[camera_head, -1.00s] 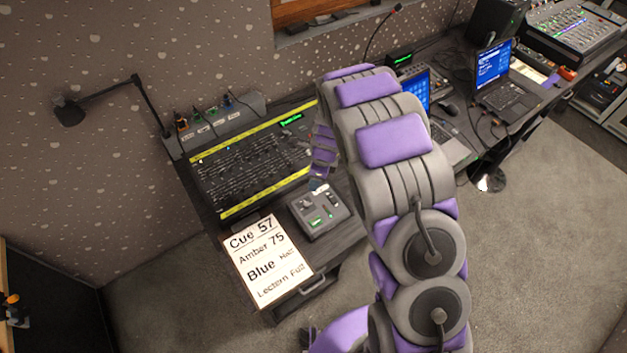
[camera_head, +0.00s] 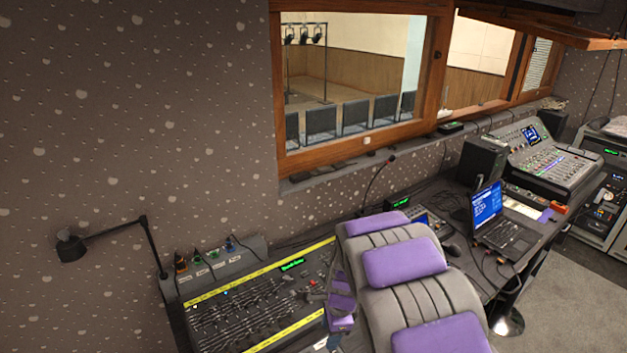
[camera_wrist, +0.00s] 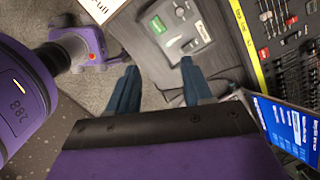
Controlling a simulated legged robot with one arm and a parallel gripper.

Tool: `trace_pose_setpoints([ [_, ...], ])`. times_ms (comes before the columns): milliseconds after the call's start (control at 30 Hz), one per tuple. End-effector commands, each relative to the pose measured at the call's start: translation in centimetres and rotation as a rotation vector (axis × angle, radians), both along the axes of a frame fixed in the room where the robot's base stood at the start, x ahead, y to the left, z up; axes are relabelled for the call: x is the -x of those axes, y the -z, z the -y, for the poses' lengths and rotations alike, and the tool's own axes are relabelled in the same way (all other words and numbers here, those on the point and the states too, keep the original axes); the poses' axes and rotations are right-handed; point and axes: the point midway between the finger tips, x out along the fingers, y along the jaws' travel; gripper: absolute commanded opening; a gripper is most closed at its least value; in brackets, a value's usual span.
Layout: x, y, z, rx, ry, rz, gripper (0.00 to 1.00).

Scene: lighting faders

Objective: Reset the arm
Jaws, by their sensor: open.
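My gripper (camera_wrist: 156,85) shows in the wrist view with its two blue-grey fingers apart and nothing between them. Below the fingers are the desk edge, a small grey control box (camera_wrist: 178,32) and the grey carpet. In the head view my grey and purple arm reaches over the desk, and its purple end is beside the right end of the fader console (camera_head: 262,312). The console has yellow strips and rows of faders. It also shows at the right of the wrist view (camera_wrist: 285,40).
An open laptop (camera_head: 500,228), a speaker (camera_head: 482,160) and a mixing desk (camera_head: 555,160) stand right of my arm. A desk lamp (camera_head: 110,235) is at the left. A gooseneck microphone (camera_head: 377,185) rises behind the arm. A cue card (camera_wrist: 102,8) is near the left finger.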

Motion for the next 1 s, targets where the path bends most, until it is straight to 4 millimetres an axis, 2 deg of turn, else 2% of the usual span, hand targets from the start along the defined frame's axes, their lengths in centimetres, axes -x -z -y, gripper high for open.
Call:
trace_pose_setpoints([
  [200, 5.2, -4.6, 2.3, 0.021, -0.266, 0.008, 0.50],
  [367, 9.6, -7.4, 3.7, 0.032, -0.468, 0.009, 0.50],
  [500, 13.9, -9.1, 5.0, 0.037, -0.644, 0.001, 0.50],
  [767, 22.2, -11.3, 7.0, 0.041, -0.976, -0.007, 0.50],
  [900, 26.9, -11.6, 8.1, 0.039, -1.154, -0.024, 0.50],
  [1000, 29.6, -11.6, 8.7, 0.037, -1.264, -0.030, 0.50],
])
